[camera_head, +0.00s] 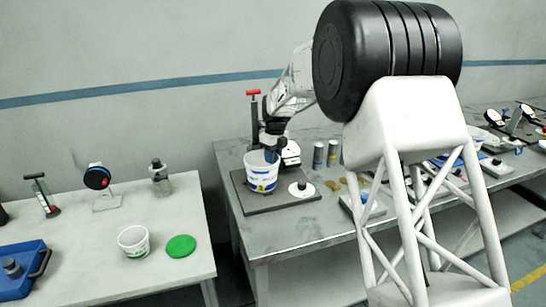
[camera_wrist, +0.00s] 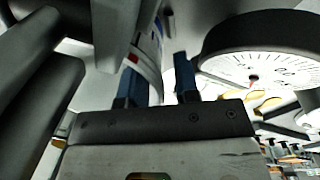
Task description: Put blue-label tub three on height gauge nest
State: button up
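A white tub with a blue label band and a yellow patch (camera_head: 262,172) stands upright on a dark base plate (camera_head: 290,204) of the height gauge, whose post has a red handle (camera_head: 253,93). The label number is too small to read surely. My gripper (camera_head: 270,156) is down at the tub's rim. In the wrist view, the tub's wall (camera_wrist: 149,50) lies between my blue fingers (camera_wrist: 158,85). A gap shows between the wall and the right finger, so the gripper looks open. The gauge dial (camera_head: 291,154) is close beside it, also large in the wrist view (camera_wrist: 258,70).
A white disc with a black knob (camera_head: 301,189) lies on the plate's right. Two grey cylinders (camera_head: 318,156) stand behind. The left table holds another white tub (camera_head: 134,241), a green lid (camera_head: 181,246) and a blue tray (camera_head: 22,268). Grey bench space is clear in front of the plate.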

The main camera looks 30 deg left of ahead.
notch_tip(320, 180, up, 12)
jog(key=w, duration=0.1)
jog(key=shift+d, duration=0.15)
dwell(0.6)
jog(key=shift+w+r, duration=0.1)
dwell(0.4)
jog(key=shift+d, duration=0.1)
